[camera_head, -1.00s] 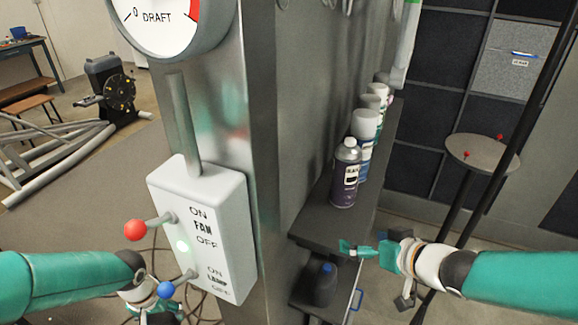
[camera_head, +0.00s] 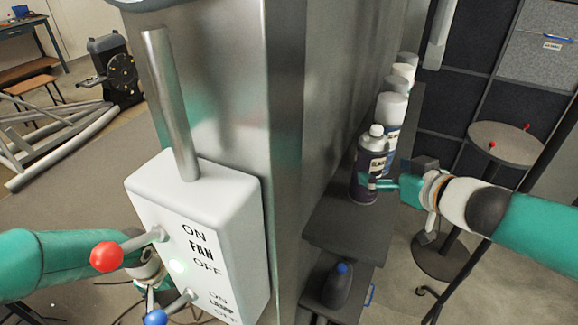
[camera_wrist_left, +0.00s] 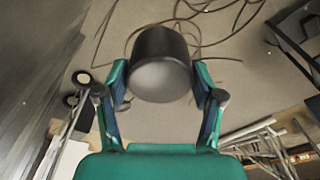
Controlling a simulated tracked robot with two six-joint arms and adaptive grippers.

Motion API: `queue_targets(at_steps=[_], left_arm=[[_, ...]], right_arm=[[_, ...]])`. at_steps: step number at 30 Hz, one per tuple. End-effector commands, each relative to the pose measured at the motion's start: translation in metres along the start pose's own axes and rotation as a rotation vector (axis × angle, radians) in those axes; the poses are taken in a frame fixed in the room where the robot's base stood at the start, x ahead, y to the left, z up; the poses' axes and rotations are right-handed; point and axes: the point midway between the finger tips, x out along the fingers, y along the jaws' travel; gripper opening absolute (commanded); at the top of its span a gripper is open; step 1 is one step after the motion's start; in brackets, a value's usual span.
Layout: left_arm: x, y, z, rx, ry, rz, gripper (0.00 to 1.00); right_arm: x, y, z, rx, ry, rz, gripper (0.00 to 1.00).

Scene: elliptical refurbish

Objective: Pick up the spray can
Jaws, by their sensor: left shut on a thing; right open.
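My left gripper (camera_head: 155,296) is low behind the switch box, partly hidden. In the left wrist view, it is shut on a dark cylindrical thing (camera_wrist_left: 160,62) with a grey end face.
More white-capped cans (camera_head: 390,112) stand behind the purple can. A dark bottle with a blue cap (camera_head: 338,285) sits on the lower shelf. A round table (camera_head: 505,145) is at right.

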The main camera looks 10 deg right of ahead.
Motion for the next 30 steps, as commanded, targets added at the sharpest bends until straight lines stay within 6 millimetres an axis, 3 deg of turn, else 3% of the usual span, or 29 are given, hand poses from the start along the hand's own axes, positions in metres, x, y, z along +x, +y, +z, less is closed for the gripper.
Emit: queue_targets(at_steps=[12,20,30], left_arm=[[0.020,0.001,0.002,0.002,0.000,0.000,0.54],[0.019,0.001,0.002,0.001,0.000,0.000,0.54],[0.019,0.001,0.002,0.001,0.000,0.000,0.54]], right_arm=[[0.048,0.000,-0.005,0.001,0.000,0.001,0.97],[0.050,0.000,-0.007,0.002,0.001,0.002,0.97],[0.050,0.000,-0.007,0.001,0.001,0.002,0.44]])
